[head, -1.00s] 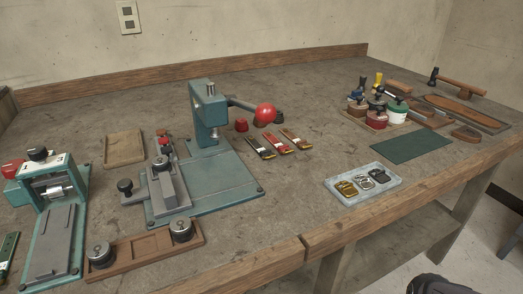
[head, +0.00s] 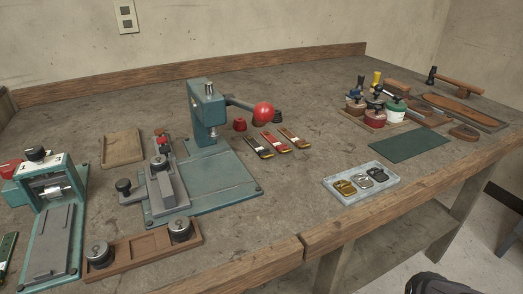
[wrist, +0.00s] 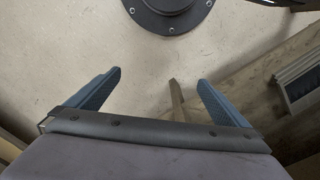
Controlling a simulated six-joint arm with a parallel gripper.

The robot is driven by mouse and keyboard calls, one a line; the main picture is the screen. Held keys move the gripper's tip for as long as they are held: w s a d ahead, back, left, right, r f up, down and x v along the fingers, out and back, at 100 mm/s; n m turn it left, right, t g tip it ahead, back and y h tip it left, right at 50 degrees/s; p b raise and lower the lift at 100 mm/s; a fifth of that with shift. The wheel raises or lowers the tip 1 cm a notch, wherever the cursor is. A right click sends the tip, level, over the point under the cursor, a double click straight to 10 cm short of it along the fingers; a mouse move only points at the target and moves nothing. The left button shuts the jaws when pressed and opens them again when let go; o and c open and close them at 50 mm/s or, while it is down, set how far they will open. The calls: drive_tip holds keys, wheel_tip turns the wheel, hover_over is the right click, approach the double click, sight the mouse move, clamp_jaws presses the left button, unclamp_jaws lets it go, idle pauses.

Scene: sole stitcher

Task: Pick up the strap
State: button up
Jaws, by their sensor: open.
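Three short, strap-like strips lie side by side near the middle of the bench in the head view: a dark one (head: 258,147), a red one (head: 275,143) and a brown one (head: 294,138). Their near ends look pale or brass-coloured. A green strip (head: 7,249) is partly cut off at the left edge. I cannot tell which one is the strap meant. My gripper (wrist: 159,88) shows only in the wrist view, with its two blue fingers wide apart and nothing between them. No strap shows in that view.
A teal press (head: 207,115) with a red-knobbed lever stands left of the strips. A pale tray (head: 337,196) holds buckles near the front edge. A green mat (head: 410,144) and several jars stand right. A wooden tray (head: 146,259) lies front left. Bare bench surrounds the strips' front.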

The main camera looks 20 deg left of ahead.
drive_tip(key=shift+r, duration=0.1)
drive_tip(key=w+d+r+n+t+h+p, duration=0.2)
drive_tip(key=w+d+r+n+p, duration=0.3)
drive_tip(key=w+r+p, duration=0.6)
drive_tip(key=w+d+r+n+t+h+p, duration=0.15)
drive_tip(key=w+d+r+p, duration=0.5)
drive_tip(key=w+r, duration=0.8)
drive_tip(key=w+d+r+n+t+h+p, duration=0.1)
drive_tip(key=w+d+r+n+t+p, duration=0.1)
drive_tip(key=w+d+r+n+p, duration=0.75)
drive_tip(key=w+a+r+p, duration=0.35)
drive_tip(key=w+a, duration=0.35)
drive_tip(key=a, duration=0.6)
drive_tip(key=n+g+y+p, duration=0.55)
drive_tip(key=n+p, duration=0.35)
drive_tip(key=n, duration=0.7)
approach(257, 145)
drive_tip(key=s+h, duration=0.1)
drive_tip(key=s, duration=0.1)
drive_tip(key=shift+s+d+f+p, duration=0.15)
drive_tip(key=shift+f+p, duration=0.65)
drive_tip(key=shift+f, duration=0.9)
drive_tip(key=shift+w+d+f+p, duration=0.1)
drive_tip(key=shift+f+p, duration=0.7)
drive_tip(key=shift+f, duration=0.9)
